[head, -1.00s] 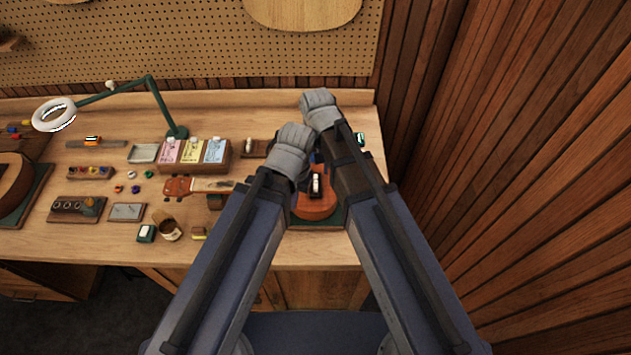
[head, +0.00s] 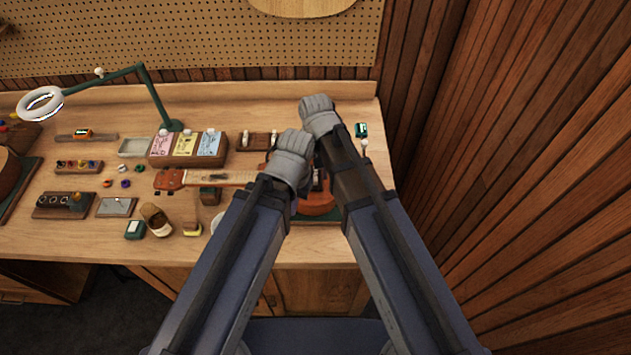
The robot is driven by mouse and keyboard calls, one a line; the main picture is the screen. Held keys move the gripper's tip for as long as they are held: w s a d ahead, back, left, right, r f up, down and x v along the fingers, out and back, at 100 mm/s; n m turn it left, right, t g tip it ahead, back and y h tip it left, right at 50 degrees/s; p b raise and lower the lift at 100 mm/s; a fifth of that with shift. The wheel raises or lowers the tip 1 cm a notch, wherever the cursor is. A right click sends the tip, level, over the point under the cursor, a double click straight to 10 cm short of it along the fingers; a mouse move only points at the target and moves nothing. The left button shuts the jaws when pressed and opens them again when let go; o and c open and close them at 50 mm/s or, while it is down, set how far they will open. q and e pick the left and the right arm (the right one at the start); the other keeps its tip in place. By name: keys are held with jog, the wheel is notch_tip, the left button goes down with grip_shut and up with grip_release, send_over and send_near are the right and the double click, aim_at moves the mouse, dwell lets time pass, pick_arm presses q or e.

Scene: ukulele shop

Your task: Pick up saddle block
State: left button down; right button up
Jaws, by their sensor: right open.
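My right gripper (head: 318,178) shows only as a small pale and dark patch above the ukulele body, between the arms. It is open. My left gripper is hidden behind its own arm.
A wood wall (head: 520,160) closes off the right.

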jog(key=shift+f, duration=0.5)
jog(key=shift+r, duration=0.1)
jog(key=shift+c, duration=0.2)
grip_shut()
